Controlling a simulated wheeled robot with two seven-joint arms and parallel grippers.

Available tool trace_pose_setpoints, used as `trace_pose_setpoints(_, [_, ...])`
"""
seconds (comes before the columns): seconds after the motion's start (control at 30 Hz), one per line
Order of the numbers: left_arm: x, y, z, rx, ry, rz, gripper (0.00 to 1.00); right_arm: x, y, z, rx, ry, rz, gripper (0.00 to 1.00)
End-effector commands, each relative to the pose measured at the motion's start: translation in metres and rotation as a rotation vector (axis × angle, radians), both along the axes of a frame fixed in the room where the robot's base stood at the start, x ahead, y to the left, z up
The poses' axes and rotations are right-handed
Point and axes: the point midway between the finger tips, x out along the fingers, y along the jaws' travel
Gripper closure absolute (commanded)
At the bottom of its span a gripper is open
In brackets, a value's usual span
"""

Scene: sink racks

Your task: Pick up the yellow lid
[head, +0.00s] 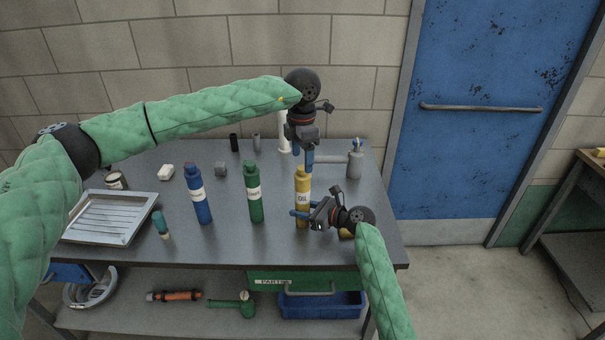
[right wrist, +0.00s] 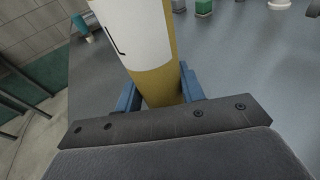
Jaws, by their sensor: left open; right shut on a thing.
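A yellow bottle (head: 303,203) with a white label stands upright on the grey table. Its yellow lid (head: 303,169) is on top of the bottle. My left gripper (head: 303,158) points straight down just above the lid. Its blue fingers are open, and I cannot tell whether they touch the lid. My right gripper (head: 300,207) is shut on the bottle's body from the right front. In the right wrist view the bottle (right wrist: 155,85) sits between the two blue fingers; its top is out of that view.
A green bottle (head: 254,197) and a blue bottle (head: 199,198) stand to the left. A metal tray (head: 103,218) lies at the far left. A grey pump canister (head: 355,163) stands at the back right. A small yellowish thing (head: 346,234) is partly hidden by my right gripper.

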Motion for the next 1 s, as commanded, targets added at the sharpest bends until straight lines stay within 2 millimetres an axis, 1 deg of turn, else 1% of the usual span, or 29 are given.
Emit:
trace_pose_setpoints(0.27, [0.008,-0.001,-0.032,0.001,0.001,-0.001,0.31,0.0,0.0,0.0,0.0,0.0,0.0,0.81])
trace_pose_setpoints(0.4, [0.008,-0.001,-0.047,0.001,0.0,-0.001,0.31,0.0,0.0,0.0,0.0,0.0,0.0,0.81])
trace_pose_setpoints(0.63, [0.008,-0.001,-0.049,0.0,-0.001,0.0,0.31,0.0,0.0,0.0,0.0,0.0,0.0,0.81])
trace_pose_setpoints(0.67, [0.008,-0.001,-0.049,0.0,-0.001,0.0,0.33,0.0,0.0,0.0,0.0,0.0,0.0,0.81])
trace_pose_setpoints(0.7, [0.008,-0.001,-0.049,0.0,-0.001,0.0,0.41,0.0,0.0,0.0,0.0,0.0,0.0,0.81])
trace_pose_setpoints(0.87, [0.008,-0.001,-0.049,0.0,0.0,0.0,0.72,0.0,0.0,-0.001,0.0,0.0,0.0,0.81])
trace_pose_setpoints(0.9, [0.008,-0.001,-0.049,0.0,-0.001,0.0,0.8,0.0,0.0,-0.001,0.0,0.0,0.0,0.81])
trace_pose_setpoints(0.93, [0.008,-0.001,-0.049,0.0,-0.001,0.0,0.85,0.0,0.0,-0.001,0.0,0.0,0.0,0.81])
trace_pose_setpoints(1.0, [0.008,-0.001,-0.049,0.0,-0.001,0.0,0.85,0.0,0.0,0.0,-0.001,0.0,0.0,0.81])
